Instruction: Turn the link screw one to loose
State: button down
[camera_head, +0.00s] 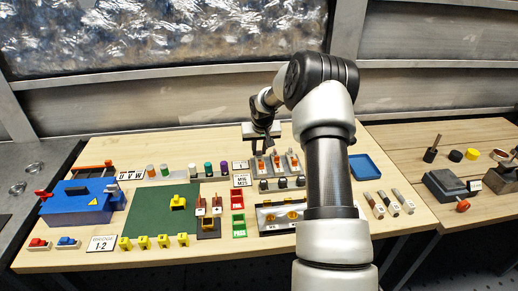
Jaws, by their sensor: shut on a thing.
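A row of three small grey units with orange parts stands at the back middle of the wooden table; one orange part (277,162) shows clearly. My gripper (260,150) reaches down at the left end of this row and is shut on a small part there, which I take to be link screw one. The jaws and the arm hide most of that part, so its turn position cannot be read. The dark gripper body stands roughly upright above the row.
A black-framed tray with orange knobs (270,217) lies in front, partly behind my arm. A green mat (150,215), a blue box (80,205) and several yellow pieces are to the left. A blue tray (365,167) is at right. A second table (420,190) stands beyond.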

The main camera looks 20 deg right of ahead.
aim_at(262, 163)
dwell(0.3)
jog(key=c, duration=1.6)
grip_release()
jog(key=shift+o, duration=0.2)
jog(key=shift+r, duration=0.1)
jog(key=v, duration=1.7)
jog(key=shift+r, duration=0.1)
